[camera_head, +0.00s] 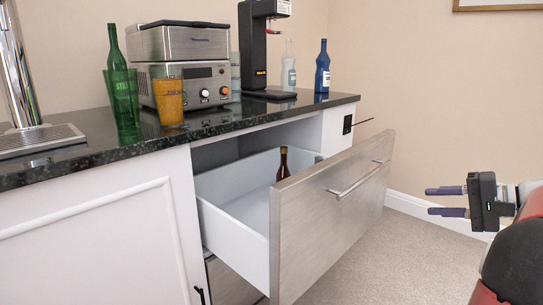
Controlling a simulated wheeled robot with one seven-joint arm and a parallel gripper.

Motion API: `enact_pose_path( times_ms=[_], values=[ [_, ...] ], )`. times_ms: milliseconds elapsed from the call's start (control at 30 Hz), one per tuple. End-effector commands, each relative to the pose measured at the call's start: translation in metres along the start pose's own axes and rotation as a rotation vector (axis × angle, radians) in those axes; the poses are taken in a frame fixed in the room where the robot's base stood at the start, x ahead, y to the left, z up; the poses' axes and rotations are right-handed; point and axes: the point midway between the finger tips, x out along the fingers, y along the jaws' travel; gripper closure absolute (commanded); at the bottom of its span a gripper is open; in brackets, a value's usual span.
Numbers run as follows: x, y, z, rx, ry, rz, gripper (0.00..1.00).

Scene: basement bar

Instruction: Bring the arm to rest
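My gripper (447,201) is at the right of the view, beyond the front of the pulled-out drawer. Its two purple-grey fingers point left and stand apart with nothing between them. It touches nothing that I can see. Part of my arm fills the lower right corner.
The drawer (332,222) stands open with a dark brown bottle (283,165) upright inside. The counter (210,122) holds a steel appliance (185,63), a black machine (256,50), several bottles and glasses. Carpet (420,262) is clear right of the drawer.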

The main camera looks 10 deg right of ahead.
Motion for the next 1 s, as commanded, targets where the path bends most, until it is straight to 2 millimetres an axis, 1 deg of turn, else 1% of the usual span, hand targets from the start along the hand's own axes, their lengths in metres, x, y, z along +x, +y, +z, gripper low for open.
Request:
enact_pose_path(
  times_ms=[33, 167, 267, 367, 467, 500, 533, 600, 700, 733, 800, 833, 900, 1000],
  values=[
    [0.01, -0.004, 0.01, -0.005, -0.014, 0.025, 0.7],
    [0.035, -0.008, 0.038, -0.012, -0.049, 0.109, 0.7],
    [0.057, -0.009, 0.068, -0.031, -0.081, 0.193, 0.7],
    [0.079, -0.007, 0.106, -0.069, -0.115, 0.299, 0.7],
    [0.1, 0.002, 0.156, -0.144, -0.151, 0.435, 0.7],
    [0.106, 0.007, 0.179, -0.189, -0.164, 0.498, 0.7],
    [0.11, 0.013, 0.197, -0.229, -0.171, 0.546, 0.7],
    [0.114, 0.028, 0.234, -0.339, -0.18, 0.653, 0.7],
    [0.111, 0.051, 0.275, -0.522, -0.175, 0.78, 0.7],
    [0.11, 0.057, 0.284, -0.579, -0.169, 0.808, 0.7],
    [0.105, 0.071, 0.301, -0.708, -0.154, 0.862, 0.7],
    [0.103, 0.076, 0.307, -0.759, -0.146, 0.878, 0.7],
    [0.1, 0.085, 0.316, -0.86, -0.128, 0.905, 0.7],
    [0.097, 0.093, 0.323, -0.961, -0.108, 0.923, 0.7]
  ],
)
